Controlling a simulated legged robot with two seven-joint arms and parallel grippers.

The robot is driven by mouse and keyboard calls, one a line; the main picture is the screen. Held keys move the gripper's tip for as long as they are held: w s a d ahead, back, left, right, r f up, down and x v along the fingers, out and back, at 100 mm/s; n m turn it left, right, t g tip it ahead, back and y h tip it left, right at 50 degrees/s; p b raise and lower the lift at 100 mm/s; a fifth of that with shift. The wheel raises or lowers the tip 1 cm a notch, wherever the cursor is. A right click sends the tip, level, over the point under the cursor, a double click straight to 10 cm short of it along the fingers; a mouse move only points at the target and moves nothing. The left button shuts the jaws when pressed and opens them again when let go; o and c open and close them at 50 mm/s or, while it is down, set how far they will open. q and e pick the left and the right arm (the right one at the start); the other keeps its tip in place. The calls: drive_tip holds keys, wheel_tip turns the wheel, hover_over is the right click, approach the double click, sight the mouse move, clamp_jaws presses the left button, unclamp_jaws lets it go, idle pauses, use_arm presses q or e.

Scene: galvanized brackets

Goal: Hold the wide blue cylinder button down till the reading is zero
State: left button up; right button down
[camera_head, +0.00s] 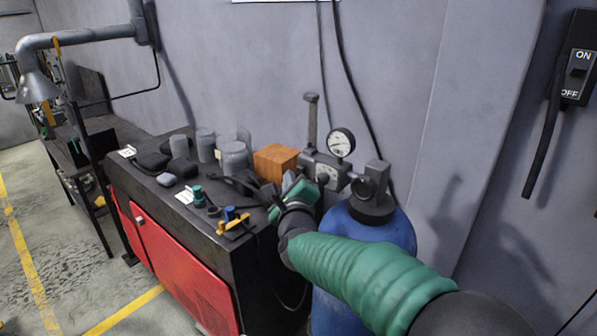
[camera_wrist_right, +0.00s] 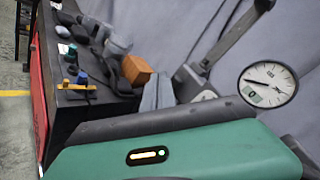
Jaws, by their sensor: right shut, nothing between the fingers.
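The wide blue cylinder (camera_head: 400,232) stands at the right end of the bench, partly hidden by my right arm. A dark fitting (camera_head: 372,205) with an upright grey block sits on its top; I cannot make out a separate button there. A round white gauge (camera_head: 341,143) stands behind it; in the right wrist view the gauge (camera_wrist_right: 268,84) is larger, its dark needle pointing left. My right gripper (camera_head: 290,192) is shut and empty, over the bench's right end, left of the cylinder top and apparently apart from it. My left gripper is out of view.
The black bench top (camera_head: 150,180) with a red front (camera_head: 180,270) holds an orange-brown block (camera_head: 276,162), grey cylinders (camera_head: 234,157) and small tools. A grey wall is close behind. An ON/OFF switch box (camera_head: 578,70) hangs at the right.

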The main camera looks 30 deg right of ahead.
drive_tip(key=a, duration=0.1)
drive_tip(key=s+a, duration=0.1)
drive_tip(key=a, duration=0.2)
drive_tip(key=shift+s+a, duration=0.2)
drive_tip(key=shift+s, duration=0.2)
drive_tip(key=s+a+f+n+g+y+b, duration=0.25)
drive_tip(key=f+n, duration=0.25)
drive_tip(key=f, duration=0.4)
drive_tip(key=s+a+f+n+g+y+b, duration=0.1)
drive_tip(key=s+a+f+n+b, duration=0.15)
drive_tip(key=f+n, duration=0.45)
drive_tip(key=s+a+f+n+g+y+b, duration=0.1)
drive_tip(key=s+f+n+g+y+b, duration=0.2)
drive_tip(key=f, duration=0.7)
drive_tip(key=s+f+n+g+b, duration=0.6)
drive_tip(key=s+f+n, duration=0.9)
drive_tip(key=s+f, duration=0.4)
drive_tip(key=shift+s+n+g, duration=0.15)
drive_tip(key=shift+n+g, duration=0.15)
drive_tip(key=shift+g, duration=0.15)
